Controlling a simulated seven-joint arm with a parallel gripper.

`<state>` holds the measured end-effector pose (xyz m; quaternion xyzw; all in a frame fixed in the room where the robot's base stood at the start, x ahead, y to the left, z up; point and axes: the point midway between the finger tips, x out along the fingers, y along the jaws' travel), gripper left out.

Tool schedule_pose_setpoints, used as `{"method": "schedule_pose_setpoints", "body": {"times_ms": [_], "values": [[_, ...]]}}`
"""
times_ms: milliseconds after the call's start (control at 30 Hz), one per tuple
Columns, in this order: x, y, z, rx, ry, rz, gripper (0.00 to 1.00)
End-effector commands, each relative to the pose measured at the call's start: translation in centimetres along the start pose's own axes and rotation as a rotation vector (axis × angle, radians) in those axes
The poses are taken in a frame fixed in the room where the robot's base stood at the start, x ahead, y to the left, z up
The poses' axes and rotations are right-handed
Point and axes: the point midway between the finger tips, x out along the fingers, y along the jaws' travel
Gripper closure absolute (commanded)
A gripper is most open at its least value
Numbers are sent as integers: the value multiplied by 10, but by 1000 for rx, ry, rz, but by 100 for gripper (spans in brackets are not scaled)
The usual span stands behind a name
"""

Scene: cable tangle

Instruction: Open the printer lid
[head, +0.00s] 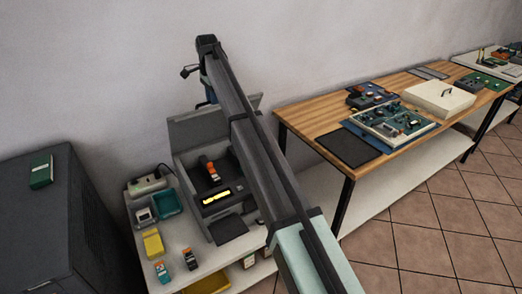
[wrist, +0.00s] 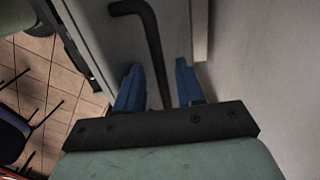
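The grey printer (head: 222,190) stands on a small white table, its inside showing an orange-and-black piece and a yellow strip. Its grey lid (head: 196,128) stands raised at the back, partly hidden by my arm. My gripper (head: 211,98) is above the raised lid's top edge, small and partly hidden in the head view. In the wrist view my gripper (wrist: 158,85) has its two blue fingers apart. A black bent bar (wrist: 152,45) shows in the gap between them, with room on both sides. I cannot tell whether it touches either finger.
A wall stands close behind the printer. The small table holds a yellow block (head: 153,242), a teal tray (head: 168,201) and small cartridges (head: 190,259). A dark cabinet (head: 50,225) is at left, a wooden workbench (head: 318,116) at right.

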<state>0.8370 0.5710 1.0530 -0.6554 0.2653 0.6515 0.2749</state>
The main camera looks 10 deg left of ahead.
Motion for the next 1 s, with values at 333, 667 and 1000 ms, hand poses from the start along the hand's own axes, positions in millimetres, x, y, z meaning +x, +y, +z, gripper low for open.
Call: {"method": "schedule_pose_setpoints", "body": {"times_ms": [333,667,1000], "values": [[21,53,1,-1,0,-185,62],[51,96,1,0,0,-181,62],[91,132,1,0,-1,-180,62]]}}
